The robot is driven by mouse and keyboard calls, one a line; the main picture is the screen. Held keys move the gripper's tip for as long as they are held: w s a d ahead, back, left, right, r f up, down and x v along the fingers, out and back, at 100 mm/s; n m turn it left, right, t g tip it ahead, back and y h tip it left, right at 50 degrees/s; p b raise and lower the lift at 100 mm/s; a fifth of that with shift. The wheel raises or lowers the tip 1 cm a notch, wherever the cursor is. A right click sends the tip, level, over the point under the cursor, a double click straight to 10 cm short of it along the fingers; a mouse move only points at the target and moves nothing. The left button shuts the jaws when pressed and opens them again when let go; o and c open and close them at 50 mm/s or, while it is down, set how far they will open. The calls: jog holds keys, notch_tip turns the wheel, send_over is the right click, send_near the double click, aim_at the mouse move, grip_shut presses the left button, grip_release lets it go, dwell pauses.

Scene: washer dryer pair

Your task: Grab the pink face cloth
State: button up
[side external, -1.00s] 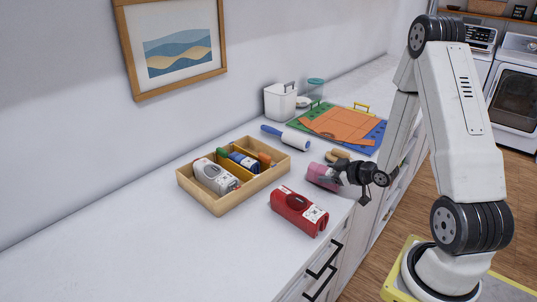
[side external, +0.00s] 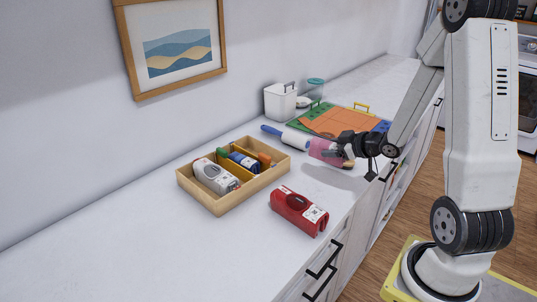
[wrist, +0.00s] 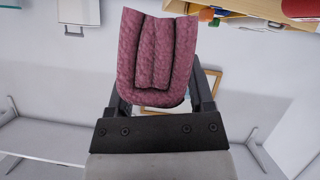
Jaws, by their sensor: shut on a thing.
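The pink face cloth (side external: 324,150) is folded into a thick roll. It is between the fingers of my gripper (side external: 345,149), which is shut on it and appears to hold it above the counter. In the wrist view the cloth (wrist: 156,55) fills the upper middle, with the dark fingers of my gripper (wrist: 160,95) on both sides of it. The cloth hides part of the fingertips.
A wooden tray (side external: 213,208) with bottles stands left of the cloth. A red bottle (side external: 299,211) lies near the counter's front edge. A blue-handled lint roller (side external: 292,141) and an orange cloth (side external: 340,124) on colored mats lie behind. The left counter (side external: 110,235) is clear.

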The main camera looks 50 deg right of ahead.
jog(key=shift+r, duration=0.25)
jog(key=shift+w, duration=0.15)
dwell(0.4)
